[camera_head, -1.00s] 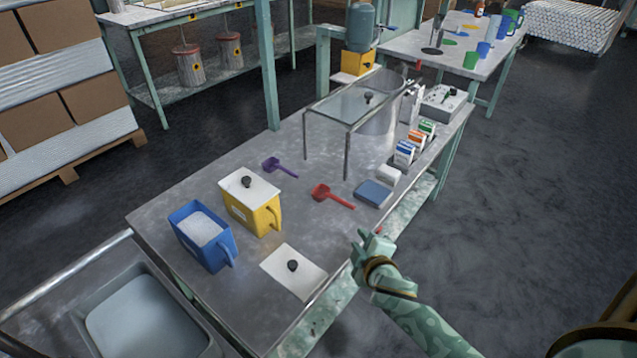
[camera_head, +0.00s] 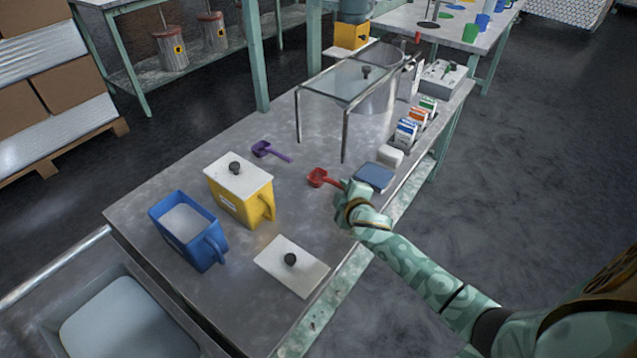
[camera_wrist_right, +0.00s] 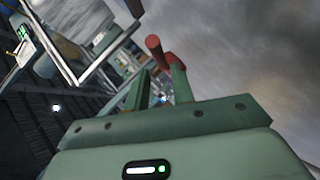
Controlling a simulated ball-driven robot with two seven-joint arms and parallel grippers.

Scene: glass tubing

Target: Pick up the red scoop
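The red scoop (camera_head: 318,178) lies on the metal table, its bowl to the left. The end of its handle is hidden behind my right gripper (camera_head: 350,190), which is at the handle side of the scoop. In the right wrist view, the fingers of my right gripper (camera_wrist_right: 162,85) stand apart. A red rod-like piece, apparently the scoop (camera_wrist_right: 155,50), shows at the fingertips; I cannot tell whether they touch it. My left gripper is not in view.
A purple scoop (camera_head: 270,151), a yellow lidded bin (camera_head: 238,202), a blue bin (camera_head: 185,240) and a white lid (camera_head: 291,272) are to the left and front. A glass-topped stand (camera_head: 350,82) rises behind.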

